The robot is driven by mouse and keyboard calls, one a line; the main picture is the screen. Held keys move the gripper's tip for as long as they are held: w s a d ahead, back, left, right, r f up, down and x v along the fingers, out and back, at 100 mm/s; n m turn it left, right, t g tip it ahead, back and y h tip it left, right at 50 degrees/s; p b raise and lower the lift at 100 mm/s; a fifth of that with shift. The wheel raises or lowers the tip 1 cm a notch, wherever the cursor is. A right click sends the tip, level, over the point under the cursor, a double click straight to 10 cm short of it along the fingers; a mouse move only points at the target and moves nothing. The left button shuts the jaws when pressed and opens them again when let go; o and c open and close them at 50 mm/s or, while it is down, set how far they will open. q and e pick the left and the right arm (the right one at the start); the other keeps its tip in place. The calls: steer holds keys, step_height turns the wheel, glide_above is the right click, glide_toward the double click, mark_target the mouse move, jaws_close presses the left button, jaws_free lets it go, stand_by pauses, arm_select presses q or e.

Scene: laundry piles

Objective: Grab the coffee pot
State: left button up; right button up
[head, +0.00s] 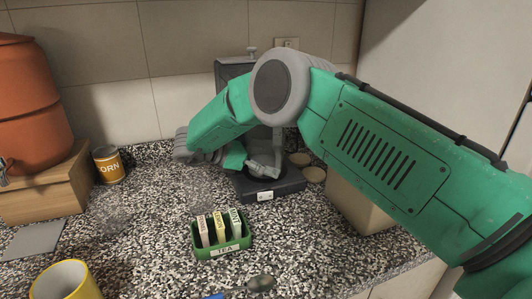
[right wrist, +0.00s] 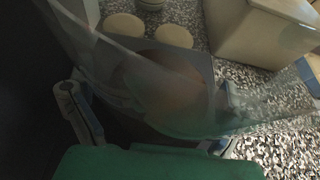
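The coffee maker (head: 232,68) stands at the back of the counter, mostly hidden behind my right arm. The coffee pot (right wrist: 150,75) shows as a large clear glass surface close to the camera in the right wrist view, over the maker's round plate. In the head view the pot cannot be made out clearly. My right gripper (head: 262,170) is low over the maker's dark base (head: 285,184). In the right wrist view its fingers (right wrist: 152,110) are wide apart, with glass between them; contact cannot be told. My left gripper is not in view.
A green tea box (head: 222,252) stands in front of the maker. A faint clear glass thing (head: 113,213) is to its left. A corn can (head: 108,164), an orange dispenser (head: 28,100) and a yellow mug (head: 66,281) are left. A beige container (head: 355,205) stands right, partly behind my arm.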

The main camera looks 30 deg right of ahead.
steer(key=shift+a, duration=0.2)
steer(key=c, duration=1)
steer(key=shift+a+r, duration=0.1)
